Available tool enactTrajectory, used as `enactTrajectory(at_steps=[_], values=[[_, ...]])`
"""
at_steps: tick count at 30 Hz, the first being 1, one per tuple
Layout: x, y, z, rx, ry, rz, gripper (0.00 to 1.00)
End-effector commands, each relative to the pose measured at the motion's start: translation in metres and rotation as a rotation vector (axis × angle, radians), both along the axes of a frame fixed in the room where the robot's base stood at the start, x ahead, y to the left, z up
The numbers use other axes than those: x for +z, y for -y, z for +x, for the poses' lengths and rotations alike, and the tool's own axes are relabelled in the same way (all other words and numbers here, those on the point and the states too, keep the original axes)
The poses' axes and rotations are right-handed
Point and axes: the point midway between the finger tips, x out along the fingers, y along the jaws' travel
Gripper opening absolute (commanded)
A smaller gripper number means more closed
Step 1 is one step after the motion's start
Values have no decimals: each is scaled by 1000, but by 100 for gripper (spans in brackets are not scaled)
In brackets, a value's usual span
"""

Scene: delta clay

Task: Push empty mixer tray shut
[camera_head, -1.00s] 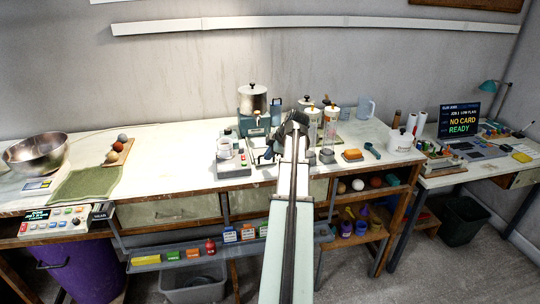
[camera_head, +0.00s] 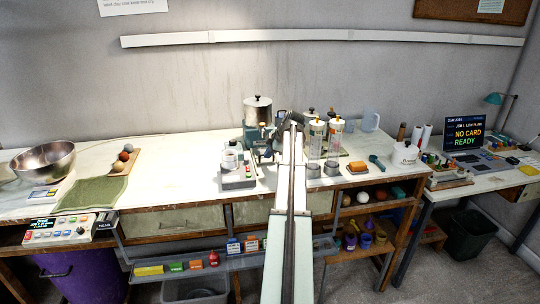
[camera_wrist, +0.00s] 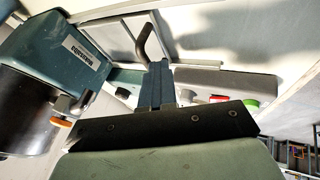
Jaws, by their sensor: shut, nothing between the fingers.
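The mixer (camera_head: 257,108), a teal machine with a steel pot and black-knobbed lid, stands at the back middle of the bench. In the wrist view, its teal housing (camera_wrist: 70,55) and shiny drum fill the left side. A curved metal handle (camera_wrist: 146,38) stands just beyond my fingertips beside a pale, flat framed part that may be the tray; I cannot tell how far it is open. My gripper (camera_head: 284,127) is shut and empty, close to the mixer's right side. Its blue-grey fingers (camera_wrist: 155,80) point toward the handle; contact is unclear.
A strip with red and green buttons (camera_wrist: 232,101) lies near my fingers. Clear cylinders (camera_head: 316,140) stand close right of my arm. A small machine with a white cup (camera_head: 231,160) sits left.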

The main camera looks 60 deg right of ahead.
Motion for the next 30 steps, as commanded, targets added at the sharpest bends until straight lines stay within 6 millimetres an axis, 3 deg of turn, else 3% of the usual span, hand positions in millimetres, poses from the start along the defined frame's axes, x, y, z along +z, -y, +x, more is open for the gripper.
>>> enactTrajectory(at_steps=[7,14,21,30], values=[[3,-2,-1,-1,9,-7,0],[9,-32,-31,-1,5,-4,0],[51,-30,-56,-1,4,-4,0],[84,-33,-79,-1,2,-2,0]])
